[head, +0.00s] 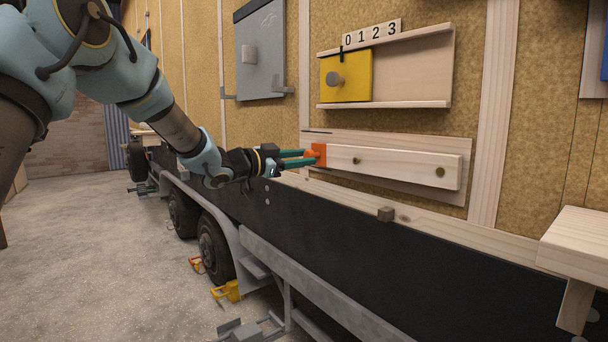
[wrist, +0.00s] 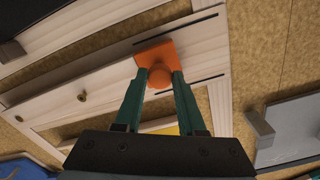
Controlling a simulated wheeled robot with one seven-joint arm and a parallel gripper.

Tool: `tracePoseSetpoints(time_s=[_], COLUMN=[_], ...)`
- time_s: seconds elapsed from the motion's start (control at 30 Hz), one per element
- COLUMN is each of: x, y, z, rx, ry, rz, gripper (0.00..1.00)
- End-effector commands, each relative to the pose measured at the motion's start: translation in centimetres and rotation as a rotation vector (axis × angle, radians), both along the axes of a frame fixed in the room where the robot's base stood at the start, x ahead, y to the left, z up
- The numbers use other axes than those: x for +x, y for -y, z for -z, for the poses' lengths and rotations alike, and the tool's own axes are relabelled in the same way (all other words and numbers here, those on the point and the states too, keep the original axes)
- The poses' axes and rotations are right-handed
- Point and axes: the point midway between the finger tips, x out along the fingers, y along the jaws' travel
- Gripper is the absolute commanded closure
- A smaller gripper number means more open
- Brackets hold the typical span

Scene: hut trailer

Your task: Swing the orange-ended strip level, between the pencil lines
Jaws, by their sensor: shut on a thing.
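The pale wooden strip (head: 395,164) lies on a wooden backing board (head: 463,197), with two dark bolts through it. Its orange end (head: 320,153) is at the left. My gripper (head: 309,156) has its teal fingers shut on the round orange knob (wrist: 160,75) on that end. In the wrist view, a dark pencil line (wrist: 180,27) shows on one side of the orange end and another line (wrist: 205,79) on the other. The orange end is between them, and the strip runs roughly parallel to the lines. Part of the second line is hidden by a finger.
Above the strip is a yellow sliding panel (head: 350,88) with a knob in a wooden track, below number tiles (head: 372,32). A wooden shelf (head: 583,240) juts out at right.

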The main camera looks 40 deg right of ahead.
Motion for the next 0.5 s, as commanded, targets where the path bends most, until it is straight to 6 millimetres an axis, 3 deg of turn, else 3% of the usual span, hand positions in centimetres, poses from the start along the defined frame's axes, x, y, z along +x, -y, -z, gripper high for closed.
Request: tracePoseSetpoints(time_s=[0.1,0.37,0.4,0.5], x=[0.00,0.00,-0.01,-0.01], y=[0.01,0.01,0.01,0.01], z=[-1.00,-0.94,-0.93,-0.91], rx=[-0.004,-0.004,-0.003,-0.003], ry=[0.027,0.029,0.029,0.028], rz=[0.001,0.001,0.001,0.001], gripper=[1.00,1.00,0.60,0.49])
